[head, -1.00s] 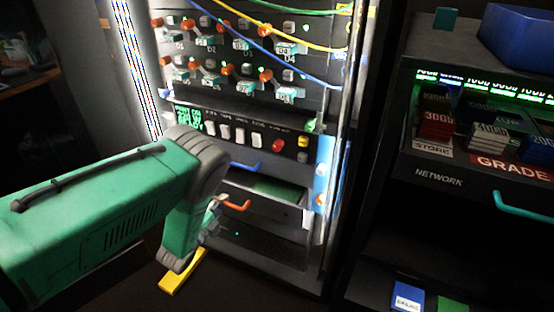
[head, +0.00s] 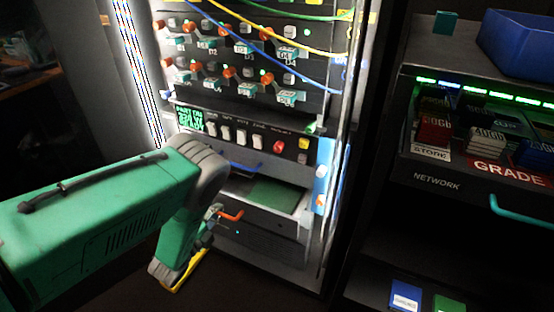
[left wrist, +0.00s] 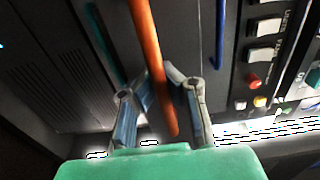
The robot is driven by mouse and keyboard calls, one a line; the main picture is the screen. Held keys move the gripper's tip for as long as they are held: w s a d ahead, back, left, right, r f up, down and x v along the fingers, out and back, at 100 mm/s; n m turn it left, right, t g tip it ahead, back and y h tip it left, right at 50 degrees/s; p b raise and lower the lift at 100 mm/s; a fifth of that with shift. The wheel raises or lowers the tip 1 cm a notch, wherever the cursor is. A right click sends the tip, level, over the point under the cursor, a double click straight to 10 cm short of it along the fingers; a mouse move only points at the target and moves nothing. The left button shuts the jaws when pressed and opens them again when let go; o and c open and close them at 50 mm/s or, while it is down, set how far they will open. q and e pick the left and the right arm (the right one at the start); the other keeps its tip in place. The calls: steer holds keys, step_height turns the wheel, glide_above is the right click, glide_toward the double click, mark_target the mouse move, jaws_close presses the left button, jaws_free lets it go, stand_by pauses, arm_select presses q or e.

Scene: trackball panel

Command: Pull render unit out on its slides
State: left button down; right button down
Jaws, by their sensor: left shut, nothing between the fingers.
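The dark rack unit with the orange handle (head: 231,215) stands partly out of the rack. A green board (head: 274,195) shows inside its open top. I take it as the render unit, but I can read no label on it. My left gripper (head: 213,213) is at the left end of the orange handle, partly hidden by its own wrist. In the left wrist view the orange bar (left wrist: 148,45) runs across the fingers (left wrist: 160,82). The fingers are shut, and the bar is not gripped between them. My right gripper is in neither view.
Above is a blue handle (head: 245,168) and a button panel (head: 250,135). Cables (head: 270,30) hang over the upper rack. A shelf cabinet with a blue bin (head: 520,45) and a teal handle (head: 520,208) stands at right. Dark floor lies in front.

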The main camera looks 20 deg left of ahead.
arm_select(q)
steer(key=shift+s+f+p, duration=0.1)
steer(key=shift+s+p, duration=0.5)
steer(key=shift+s, duration=1.05)
steer(key=s+p, duration=0.5)
steer(key=s, duration=0.2)
steer(key=shift+a, duration=0.35)
